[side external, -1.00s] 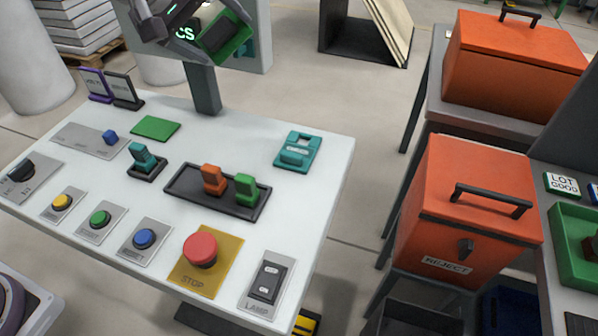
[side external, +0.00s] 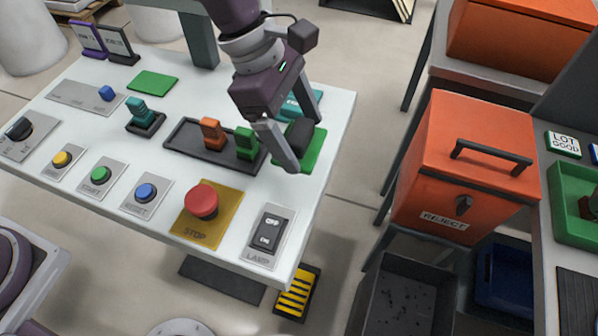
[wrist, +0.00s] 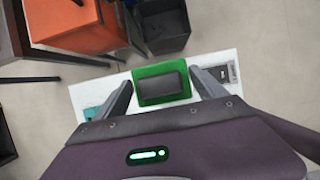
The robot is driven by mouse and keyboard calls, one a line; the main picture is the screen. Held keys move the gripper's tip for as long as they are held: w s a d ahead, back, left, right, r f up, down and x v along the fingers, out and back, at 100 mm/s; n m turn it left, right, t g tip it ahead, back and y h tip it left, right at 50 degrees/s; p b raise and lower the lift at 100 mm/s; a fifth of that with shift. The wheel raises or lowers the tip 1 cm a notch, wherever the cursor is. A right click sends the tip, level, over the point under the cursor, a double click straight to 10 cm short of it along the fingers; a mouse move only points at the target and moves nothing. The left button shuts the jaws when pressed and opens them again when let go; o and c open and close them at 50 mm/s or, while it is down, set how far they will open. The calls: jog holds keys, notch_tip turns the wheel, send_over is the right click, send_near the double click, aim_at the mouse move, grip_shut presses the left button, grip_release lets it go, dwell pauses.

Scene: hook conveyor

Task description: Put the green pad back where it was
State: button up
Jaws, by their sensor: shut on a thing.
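The green pad (side external: 315,154) is a flat green plate with a black block on top. My gripper (side external: 304,143) is shut on it, with one finger on each side. The pad is over the right end of the white table, right of the black tray; I cannot tell whether it touches the table. In the wrist view, the pad (wrist: 144,92) lies between the fingers of my gripper (wrist: 162,84). A flat green rectangle (side external: 153,83) lies on the table at the back left. A teal pad (side external: 290,108) is partly hidden behind my gripper.
The black tray (side external: 188,150) holds an orange piece (side external: 211,132) and a green piece (side external: 246,143). A red stop button (side external: 201,200) and a lamp switch (side external: 267,232) are at the front. An orange reject bin (side external: 455,170) stands beyond the table's right edge.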

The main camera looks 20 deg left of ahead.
notch_tip(320, 180, down, 9)
jog(key=shift+f, duration=0.1)
jog(key=o, duration=1.4)
jog(key=s+a+r+m+t, duration=0.1)
jog(key=a+r+m, duration=0.1)
jog(key=a+r, duration=0.45)
jog(key=s+a+r+m, duration=0.1)
jog(key=a+r, duration=0.3)
jog(key=r, duration=0.6)
jog(key=s+a+r+m+t+y, duration=0.1)
jog(key=s+a+m, duration=0.4)
jog(key=s+a, duration=0.1)
jog(key=s+a+r+m+t+y, duration=0.2)
jog(key=s+a+m, duration=0.3)
jog(key=s+a, duration=0.1)
jog(key=s+a+r+m+t+y, duration=0.1)
jog(key=s+a+r+m, duration=0.1)
jog(key=s+a+m, duration=0.3)
jog(key=shift+s+a+r+t+y, duration=0.15)
jog(key=shift+s+a+t+y, duration=0.15)
jog(key=shift+s+a, duration=0.25)
jog(key=shift+w+a, duration=0.1)
